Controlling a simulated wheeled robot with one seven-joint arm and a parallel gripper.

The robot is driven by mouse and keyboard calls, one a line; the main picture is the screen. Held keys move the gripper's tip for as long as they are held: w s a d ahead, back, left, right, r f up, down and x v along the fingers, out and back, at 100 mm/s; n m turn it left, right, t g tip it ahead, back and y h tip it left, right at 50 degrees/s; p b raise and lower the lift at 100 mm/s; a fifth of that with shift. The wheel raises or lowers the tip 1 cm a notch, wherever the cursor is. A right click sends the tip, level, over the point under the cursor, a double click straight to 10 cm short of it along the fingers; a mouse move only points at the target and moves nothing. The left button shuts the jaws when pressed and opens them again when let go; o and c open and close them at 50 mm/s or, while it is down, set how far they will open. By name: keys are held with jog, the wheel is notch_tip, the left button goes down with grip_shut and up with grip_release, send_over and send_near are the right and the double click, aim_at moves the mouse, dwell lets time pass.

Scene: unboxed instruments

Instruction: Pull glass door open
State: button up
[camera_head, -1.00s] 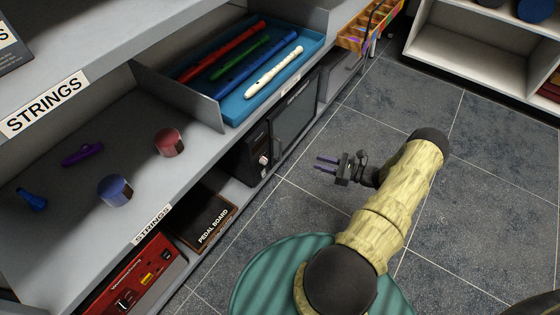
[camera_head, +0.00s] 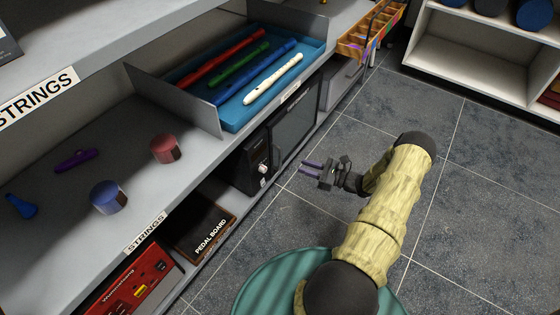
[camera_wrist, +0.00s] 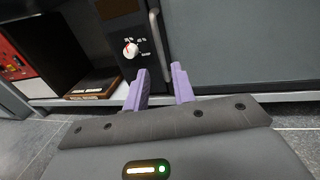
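The glass door (camera_head: 296,113) is a dark panel on the front of a black box on the lower shelf; it looks shut. In the wrist view the door (camera_wrist: 235,45) fills the right side, with an upright metal handle (camera_wrist: 159,45) at its left edge. A control panel with a white-and-red knob (camera_wrist: 130,49) is left of the handle. My gripper (camera_head: 308,169) is open and empty, in front of the box. In the wrist view its two purple fingers (camera_wrist: 161,88) are spread, just below and in front of the handle's lower end, apart from it.
A "PEDAL BOARD" box (camera_head: 206,228) and a red device (camera_head: 130,287) sit left on the lower shelf. Above are a blue tray (camera_head: 237,113) of coloured recorders and two drums. Grey floor (camera_head: 460,200) is clear to the right.

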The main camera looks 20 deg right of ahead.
aim_at(280, 168)
jog(key=b+x, duration=0.3)
jog(key=x, duration=0.7)
jog(key=shift+w+a+b, duration=0.25)
jog(key=shift+b, duration=0.15)
grip_shut()
